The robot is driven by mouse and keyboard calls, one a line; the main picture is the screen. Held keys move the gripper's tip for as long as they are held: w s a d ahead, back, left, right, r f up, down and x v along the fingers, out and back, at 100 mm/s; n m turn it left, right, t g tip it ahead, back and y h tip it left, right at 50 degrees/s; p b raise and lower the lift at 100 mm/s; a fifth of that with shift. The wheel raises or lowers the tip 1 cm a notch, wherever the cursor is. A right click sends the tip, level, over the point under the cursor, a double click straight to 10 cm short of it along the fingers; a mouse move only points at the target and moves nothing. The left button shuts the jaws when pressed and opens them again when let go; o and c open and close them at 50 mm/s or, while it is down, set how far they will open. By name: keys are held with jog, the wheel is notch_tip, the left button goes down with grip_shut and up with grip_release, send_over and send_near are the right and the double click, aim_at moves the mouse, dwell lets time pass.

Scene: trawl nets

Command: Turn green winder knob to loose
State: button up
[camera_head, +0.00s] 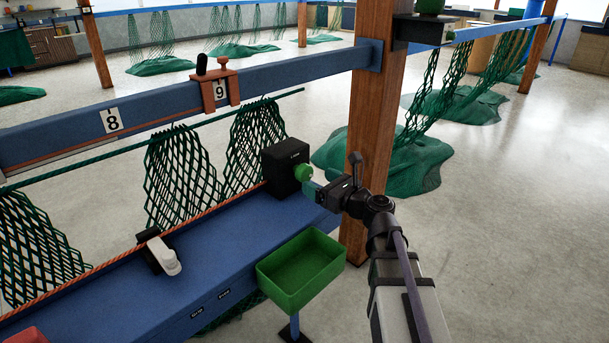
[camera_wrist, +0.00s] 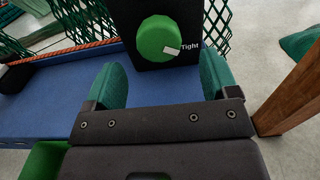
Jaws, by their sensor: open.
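The green winder knob (camera_head: 303,172) sits on the face of a black box (camera_head: 285,160) on the blue bench. In the wrist view the round green knob (camera_wrist: 158,39) is straight ahead, and its white pointer mark aims to the right at the word "Tight" on the black box (camera_wrist: 187,17). My gripper (camera_head: 311,189) is close in front of the knob. In the wrist view my gripper (camera_wrist: 163,85) is open, its two teal fingers spread left and right, with nothing between them. The knob lies beyond the fingertips, apart from them.
A green open bin (camera_head: 302,268) stands below my arm at the bench's front. A wooden post (camera_head: 362,130) rises just behind my gripper. A white-and-black fitting (camera_head: 161,254) sits on the blue bench (camera_head: 215,262). Green nets (camera_head: 180,175) hang behind it.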

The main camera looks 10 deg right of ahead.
aim_at(308, 176)
jog(key=x, duration=0.5)
jog(key=shift+w+a, duration=0.25)
jog(key=shift+w, duration=0.05)
jog(key=shift+c, duration=0.2)
jog(key=c, duration=0.9)
